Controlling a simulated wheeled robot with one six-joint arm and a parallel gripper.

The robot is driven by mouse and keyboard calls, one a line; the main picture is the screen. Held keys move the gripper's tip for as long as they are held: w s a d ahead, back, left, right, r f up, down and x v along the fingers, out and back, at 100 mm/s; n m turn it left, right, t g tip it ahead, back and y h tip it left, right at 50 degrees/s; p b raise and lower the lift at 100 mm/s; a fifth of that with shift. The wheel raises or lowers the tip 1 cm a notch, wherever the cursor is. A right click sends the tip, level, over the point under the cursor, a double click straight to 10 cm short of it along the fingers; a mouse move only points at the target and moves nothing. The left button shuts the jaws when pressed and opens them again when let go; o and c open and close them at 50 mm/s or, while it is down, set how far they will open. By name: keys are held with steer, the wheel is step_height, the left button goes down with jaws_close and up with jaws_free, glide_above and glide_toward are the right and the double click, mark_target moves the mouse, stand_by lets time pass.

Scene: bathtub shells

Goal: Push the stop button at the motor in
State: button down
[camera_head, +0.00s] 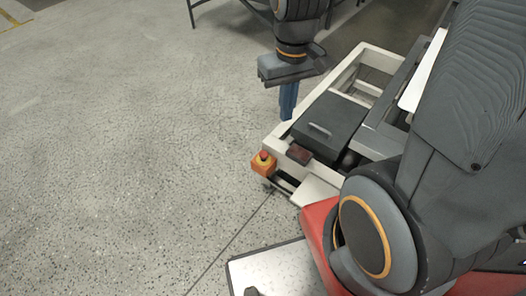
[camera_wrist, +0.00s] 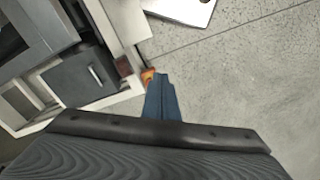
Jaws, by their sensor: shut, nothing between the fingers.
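The stop button (camera_head: 264,155) is a red knob on a small orange box, fixed at the near left corner of a cream-framed unit. In the wrist view only part of the orange box (camera_wrist: 148,74) shows; my fingers cover the rest, and the red knob is hard to make out. My gripper (camera_head: 287,116) has blue fingers that are shut and empty, pointing down. In the head view they appear above and a little right of the button, apart from it. In the wrist view my gripper (camera_wrist: 161,80) overlaps the button box; the height gap cannot be told. No motor is clearly identifiable.
The cream frame (camera_head: 278,137) holds a dark grey box (camera_head: 328,125) with a light handle. A small dark red block (camera_head: 298,154) sits beside the button on the frame. Speckled grey floor (camera_head: 130,150) lies clear to the left. Dark table legs (camera_head: 262,12) stand at the back.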

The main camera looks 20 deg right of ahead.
mark_target(264, 153)
steer(key=w+f+n+b, duration=0.3)
steer(key=w+f+b, duration=0.7)
steer(key=f, duration=0.3)
steer(key=w+f+n+b, duration=0.3)
steer(key=w+f+b, duration=0.6)
steer(key=f, duration=0.5)
steer(key=shift+w+d+b, duration=0.3)
steer(key=shift+w+b, duration=0.05)
steer(key=shift+w, duration=0.55)
steer(key=shift+f, duration=0.1)
step_height(264, 153, down, 14)
steer(key=b, duration=0.4)
steer(key=shift+r, duration=0.25)
steer(key=shift+f, duration=0.15)
steer(key=shift+f, duration=0.1)
